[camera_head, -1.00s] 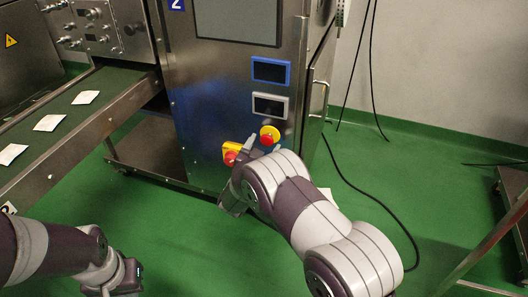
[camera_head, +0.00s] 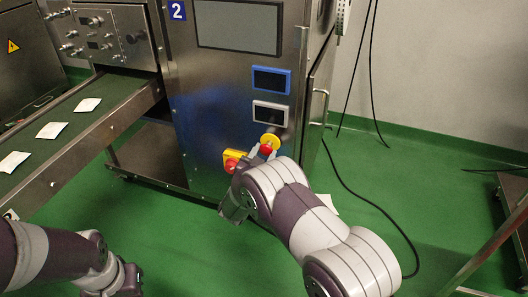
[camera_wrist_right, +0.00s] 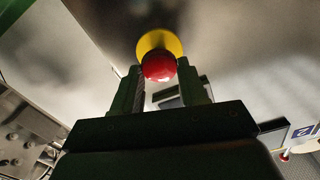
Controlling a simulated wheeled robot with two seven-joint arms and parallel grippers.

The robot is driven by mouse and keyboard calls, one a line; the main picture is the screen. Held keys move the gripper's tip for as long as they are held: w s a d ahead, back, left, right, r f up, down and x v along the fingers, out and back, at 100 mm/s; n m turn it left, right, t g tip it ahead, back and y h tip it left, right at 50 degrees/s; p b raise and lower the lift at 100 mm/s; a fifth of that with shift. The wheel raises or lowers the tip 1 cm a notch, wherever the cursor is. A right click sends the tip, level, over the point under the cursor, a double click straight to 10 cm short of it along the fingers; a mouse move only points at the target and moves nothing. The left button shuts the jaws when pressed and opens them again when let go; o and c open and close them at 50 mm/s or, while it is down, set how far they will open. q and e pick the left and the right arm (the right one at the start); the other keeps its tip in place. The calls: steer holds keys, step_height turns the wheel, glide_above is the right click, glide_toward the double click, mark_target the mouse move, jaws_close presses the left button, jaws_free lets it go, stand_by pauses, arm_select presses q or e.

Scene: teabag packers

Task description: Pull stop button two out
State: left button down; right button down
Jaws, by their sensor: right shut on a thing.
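The machine front with the blue "2" label (camera_head: 177,11) carries a red stop button (camera_head: 266,149) on a round yellow base (camera_head: 270,140). My right gripper (camera_head: 263,152) is at this button, its fingers on either side of the red head. In the right wrist view the red head (camera_wrist_right: 158,66) sits between the fingertips (camera_wrist_right: 160,78), with the yellow disc (camera_wrist_right: 160,43) behind it. The right gripper is shut on the red head. My left gripper (camera_head: 128,280) hangs low at the bottom left, away from the machine; its fingers are not clear.
A second red knob (camera_head: 231,165) on a yellow plate (camera_head: 234,155) sits just left of and below the button. A conveyor (camera_head: 82,127) with several white teabags (camera_head: 52,130) runs at the left. A black cable (camera_head: 385,212) lies on the green floor at right.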

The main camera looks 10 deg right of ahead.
steer(key=c, duration=0.6)
jaws_free()
steer(key=shift+s+a, duration=0.1)
steer(key=p+v, duration=0.5)
steer(key=v, duration=0.7)
steer(key=shift+s+a, duration=0.15)
steer(key=shift+s, duration=0.1)
